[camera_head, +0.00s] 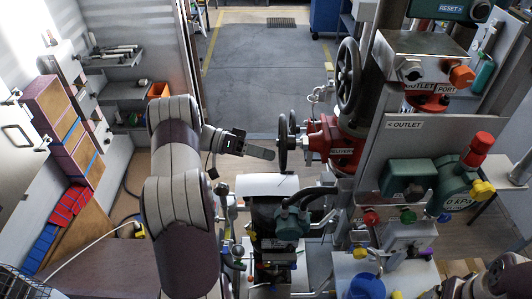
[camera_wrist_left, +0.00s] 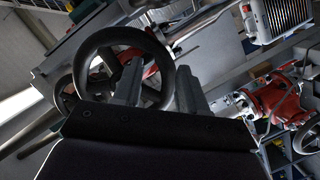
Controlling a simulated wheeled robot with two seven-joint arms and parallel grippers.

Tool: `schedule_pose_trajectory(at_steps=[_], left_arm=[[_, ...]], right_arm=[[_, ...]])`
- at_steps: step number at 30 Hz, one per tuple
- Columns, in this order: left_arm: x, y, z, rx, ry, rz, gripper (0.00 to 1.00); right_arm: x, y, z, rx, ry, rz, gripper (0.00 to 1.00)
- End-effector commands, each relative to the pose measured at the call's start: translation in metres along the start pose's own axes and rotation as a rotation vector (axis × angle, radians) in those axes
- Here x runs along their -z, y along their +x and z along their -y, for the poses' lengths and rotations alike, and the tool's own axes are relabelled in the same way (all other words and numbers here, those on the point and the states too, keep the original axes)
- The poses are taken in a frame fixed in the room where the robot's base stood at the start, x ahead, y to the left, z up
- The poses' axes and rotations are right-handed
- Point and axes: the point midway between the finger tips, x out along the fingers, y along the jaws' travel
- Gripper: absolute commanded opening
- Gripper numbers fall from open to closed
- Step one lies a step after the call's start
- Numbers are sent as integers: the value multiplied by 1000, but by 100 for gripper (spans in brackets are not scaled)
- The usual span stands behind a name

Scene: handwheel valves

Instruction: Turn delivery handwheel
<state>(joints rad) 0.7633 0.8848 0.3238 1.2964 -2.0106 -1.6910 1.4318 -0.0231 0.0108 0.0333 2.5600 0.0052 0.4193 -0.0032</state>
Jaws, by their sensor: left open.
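The delivery handwheel (camera_head: 283,141) is a dark wheel seen nearly edge-on in the head view. It sits on the left end of a red valve body (camera_head: 335,146) lettered "DELIVERY". My left gripper (camera_head: 273,153) is open just left of the wheel. In the left wrist view a dark spoked handwheel (camera_wrist_left: 99,40) fills the upper left. My left gripper's fingers (camera_wrist_left: 160,88) stand on either side of its right rim in that view. Contact cannot be told. Part of my right arm shows at the bottom right of the head view; its jaws are not clear.
A larger dark handwheel (camera_head: 348,75) stands upright behind the red valve. The grey outlet panel (camera_head: 400,150) and a green gauge (camera_head: 457,178) are to the right. Pipes and hoses (camera_head: 292,205) lie below. Open floor (camera_head: 255,70) is beyond; shelving is at the left.

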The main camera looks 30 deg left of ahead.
Motion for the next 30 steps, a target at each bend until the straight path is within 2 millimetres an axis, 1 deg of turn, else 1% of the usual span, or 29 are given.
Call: schedule_pose_trajectory(at_steps=[6,9,17,20,27,30], left_arm=[[-6,-24,0,1,1,-1,42],[-8,-28,-1,1,0,-1,42],[-8,-30,-1,1,0,-1,42],[-10,-37,0,1,0,0,42],[-18,-65,-1,1,0,-1,42],[-18,-67,-2,1,0,0,42]], right_arm=[[0,1,0,0,0,0,84],[0,1,0,0,0,0,84],[0,2,0,0,0,0,84],[0,3,0,0,0,0,84],[-1,7,0,0,0,0,84],[-1,7,0,0,0,0,84]])
